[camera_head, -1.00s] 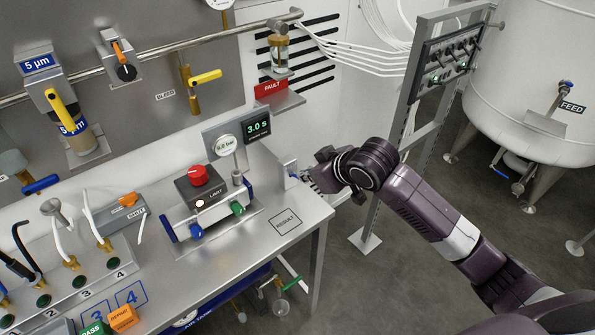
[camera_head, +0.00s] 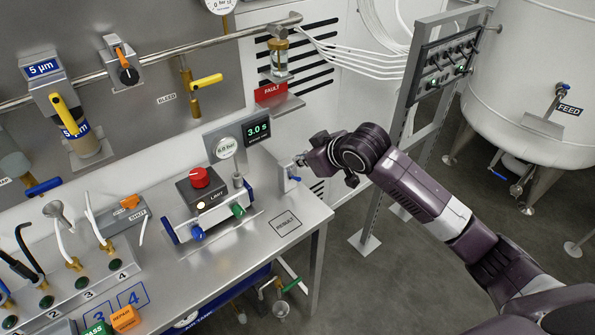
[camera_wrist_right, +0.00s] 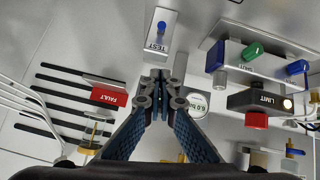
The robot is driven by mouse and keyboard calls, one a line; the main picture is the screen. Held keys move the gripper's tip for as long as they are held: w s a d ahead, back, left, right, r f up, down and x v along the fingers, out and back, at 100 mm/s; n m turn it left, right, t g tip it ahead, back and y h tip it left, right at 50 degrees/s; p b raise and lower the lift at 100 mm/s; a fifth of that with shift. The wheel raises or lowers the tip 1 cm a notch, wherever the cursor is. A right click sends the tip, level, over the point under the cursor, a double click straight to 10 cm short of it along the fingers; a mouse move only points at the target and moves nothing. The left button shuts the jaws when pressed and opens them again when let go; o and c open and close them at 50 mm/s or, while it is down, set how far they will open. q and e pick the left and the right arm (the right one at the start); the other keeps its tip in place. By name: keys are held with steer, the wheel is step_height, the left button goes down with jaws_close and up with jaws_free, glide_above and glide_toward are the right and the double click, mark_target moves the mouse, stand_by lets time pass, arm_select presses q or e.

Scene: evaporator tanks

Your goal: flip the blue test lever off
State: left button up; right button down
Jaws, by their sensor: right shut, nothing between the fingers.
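The blue test lever (camera_head: 295,178) is a small handle on a grey box (camera_head: 285,181) at the back right end of the bench. In the right wrist view, the lever (camera_wrist_right: 161,29) sits on a pale plate marked TEST (camera_wrist_right: 157,47), just beyond my fingertips. Which switch position the lever is in is hard to tell. My left gripper is not in view.
A display reading 3.0 s (camera_head: 257,130) and a round gauge (camera_head: 226,147) stand left of the box. A red-knobbed LIMIT unit (camera_head: 203,187) is farther left. A red FAULT sign (camera_head: 271,91) is on the wall above. The bench around the RESULT square (camera_head: 286,223) is clear.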

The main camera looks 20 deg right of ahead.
steer(key=p, duration=0.1)
glide_above(295, 178)
steer(key=a, duration=0.1)
steer(key=f, duration=0.4)
steer(key=shift+w+f, duration=0.1)
steer(key=shift+w, duration=0.1)
steer(key=shift+s+d+f+p, duration=0.25)
steer(key=shift+f+p, duration=0.1)
steer(key=shift+f, duration=0.25)
steer(key=shift+s+d+f+p, duration=0.2)
steer(key=shift+f+p, duration=0.15)
steer(key=shift+f, duration=0.2)
steer(key=shift+s+d+f, duration=0.3)
steer(key=shift+s+f, duration=0.05)
steer(key=shift+f, duration=0.35)
steer(key=shift+w, duration=0.1)
steer(key=shift+f, duration=0.1)
